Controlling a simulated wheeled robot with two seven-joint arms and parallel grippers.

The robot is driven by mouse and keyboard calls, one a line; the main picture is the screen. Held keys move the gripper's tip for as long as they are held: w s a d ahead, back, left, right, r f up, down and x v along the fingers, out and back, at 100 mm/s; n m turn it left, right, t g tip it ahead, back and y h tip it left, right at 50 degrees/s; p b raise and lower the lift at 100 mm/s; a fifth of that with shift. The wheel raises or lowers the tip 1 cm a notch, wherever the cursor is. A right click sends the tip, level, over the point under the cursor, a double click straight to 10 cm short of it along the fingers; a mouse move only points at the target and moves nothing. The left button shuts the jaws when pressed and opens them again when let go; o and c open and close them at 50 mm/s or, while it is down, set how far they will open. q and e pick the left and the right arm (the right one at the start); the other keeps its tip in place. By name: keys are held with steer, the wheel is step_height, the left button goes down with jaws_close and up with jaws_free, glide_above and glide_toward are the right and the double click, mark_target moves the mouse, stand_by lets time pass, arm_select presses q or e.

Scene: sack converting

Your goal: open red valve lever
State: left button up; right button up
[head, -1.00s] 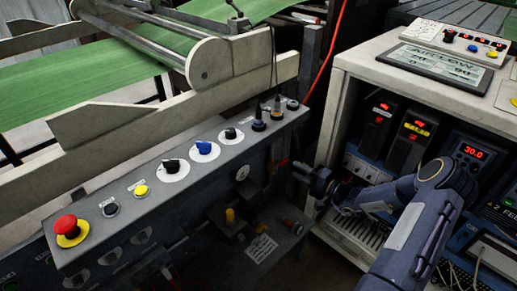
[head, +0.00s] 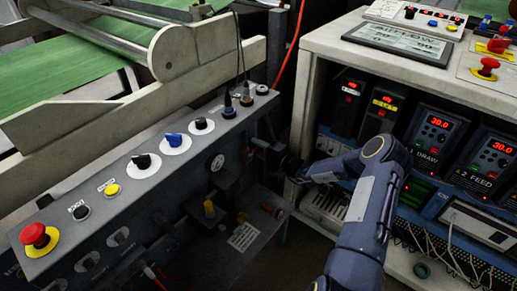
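A small red part (head: 247,153), perhaps the red valve lever, shows dimly in the shadow below the far end of the grey control panel. It is too small and dark to tell its shape or position. My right gripper (head: 258,152) reaches in from the right, just beside this red part, with its fingers pointing left. The fingers are dark against the shadow, so I cannot tell whether they touch it or are open. My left gripper is not in view.
The sloping control panel (head: 130,190) has knobs and a red emergency button (head: 36,236). The white cabinet (head: 327,45) with drive units (head: 437,137) stands close to my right arm.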

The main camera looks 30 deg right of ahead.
jaws_close()
